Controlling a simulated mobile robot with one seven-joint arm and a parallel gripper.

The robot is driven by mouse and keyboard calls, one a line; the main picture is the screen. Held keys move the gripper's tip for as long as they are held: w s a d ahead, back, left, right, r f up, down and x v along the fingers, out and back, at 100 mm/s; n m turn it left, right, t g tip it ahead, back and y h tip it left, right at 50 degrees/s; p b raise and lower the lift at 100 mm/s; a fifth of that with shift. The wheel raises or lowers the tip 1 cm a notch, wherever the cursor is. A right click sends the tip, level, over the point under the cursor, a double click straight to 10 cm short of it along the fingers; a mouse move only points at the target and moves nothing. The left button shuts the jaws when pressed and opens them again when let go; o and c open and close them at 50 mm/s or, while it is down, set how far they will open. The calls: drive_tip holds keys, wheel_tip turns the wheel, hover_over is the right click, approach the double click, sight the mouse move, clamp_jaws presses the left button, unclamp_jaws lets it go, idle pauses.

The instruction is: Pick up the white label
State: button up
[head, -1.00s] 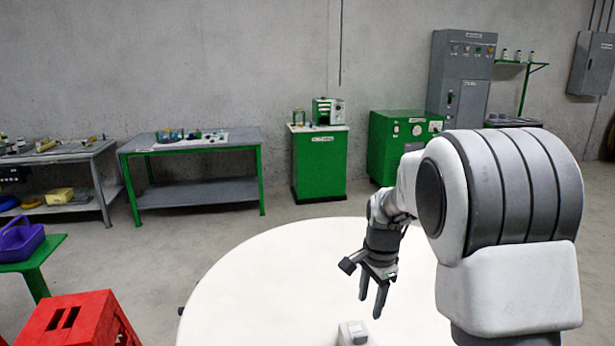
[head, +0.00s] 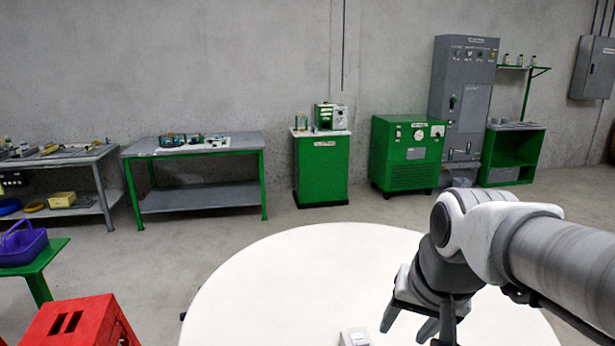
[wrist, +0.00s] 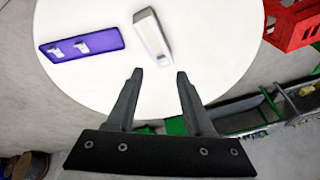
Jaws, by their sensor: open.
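My gripper (head: 409,326) is open and empty above the round white table, right of a small grey-and-white box (head: 354,337). In the wrist view, my two fingers (wrist: 160,74) point toward the table, and the same box (wrist: 152,36) lies just beyond the fingertips. A flat purple mat or tray (wrist: 60,52) lies left of the box in the wrist view. Two small white pieces, the left one (wrist: 55,50) and the right one (wrist: 82,46), sit on it. I cannot tell which white thing is the label; both pieces are too small to make out.
The round white table (head: 270,290) is otherwise mostly bare. A red crate (head: 80,322) and a green stand (head: 40,262) with a purple basket (head: 22,245) are at the left. Workbenches and green cabinets stand along the back wall.

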drive_tip(key=s+n+t, duration=0.1)
drive_tip(key=s+n, duration=0.2)
drive_tip(key=s, duration=0.3)
drive_tip(key=shift+r, duration=0.15)
drive_tip(key=shift+s+d+n, duration=0.1)
drive_tip(key=shift+s+n, duration=0.2)
drive_tip(key=shift+s, duration=0.3)
drive_tip(key=shift+c, duration=0.3)
drive_tip(key=m+g, duration=0.5)
drive_tip(key=m, duration=1.1)
hover_over(363, 342)
drive_tip(key=f, duration=2.5)
drive_tip(key=shift+s+d+f, duration=0.1)
drive_tip(key=shift+s+f, duration=0.05)
drive_tip(key=shift+s, duration=0.15)
drive_tip(key=shift+w+f, duration=0.15)
drive_tip(key=shift+f, duration=1.2)
drive_tip(key=shift+w+f, duration=0.1)
drive_tip(key=shift+f, duration=1.2)
clamp_jaws()
